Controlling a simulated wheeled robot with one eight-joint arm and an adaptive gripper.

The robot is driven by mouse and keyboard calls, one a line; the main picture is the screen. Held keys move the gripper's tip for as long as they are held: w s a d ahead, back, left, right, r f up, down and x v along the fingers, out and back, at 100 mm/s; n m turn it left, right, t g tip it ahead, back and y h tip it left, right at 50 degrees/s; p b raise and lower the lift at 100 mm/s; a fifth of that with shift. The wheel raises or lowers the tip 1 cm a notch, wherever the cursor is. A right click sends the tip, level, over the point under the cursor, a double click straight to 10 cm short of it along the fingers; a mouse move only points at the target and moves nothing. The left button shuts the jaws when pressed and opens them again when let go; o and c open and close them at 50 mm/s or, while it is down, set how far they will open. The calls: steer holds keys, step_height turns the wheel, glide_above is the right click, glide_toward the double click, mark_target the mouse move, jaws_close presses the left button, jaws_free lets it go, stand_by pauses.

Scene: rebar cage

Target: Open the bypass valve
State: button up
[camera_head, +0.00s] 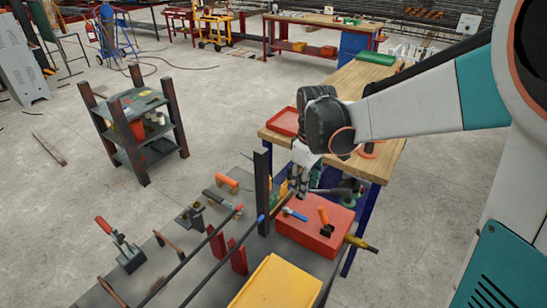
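I cannot tell for certain which thing is the bypass valve. A small blue-handled fitting (295,213) lies on top of a red box (307,235), and an orange-handled piece (324,217) stands beside it on the same box. My gripper (301,192) points down just behind and above the blue-handled fitting, near the back edge of the red box. Its fingers are small and partly lost among dark parts, so I cannot see whether they are open or shut, or whether they touch anything.
A dark upright post (263,190) stands just left of my gripper. Long rebar rods (215,270) cross the grey bench, with a red-handled clamp (119,245) at left and a yellow tray (276,284) in front. A wooden table (375,165) stands behind; open floor lies left.

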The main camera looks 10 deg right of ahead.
mark_target(299, 216)
steer(key=shift+n+g, duration=0.4)
steer(key=shift+n, duration=0.1)
steer(key=f+b, duration=0.1)
steer(key=f, duration=0.4)
steer(key=w+f+b, duration=0.1)
steer(key=f, duration=0.4)
steer(key=w+f+b, duration=0.1)
steer(key=f, duration=0.4)
steer(key=shift+w+f, duration=0.15)
steer(key=shift+w, duration=0.05)
jaws_close()
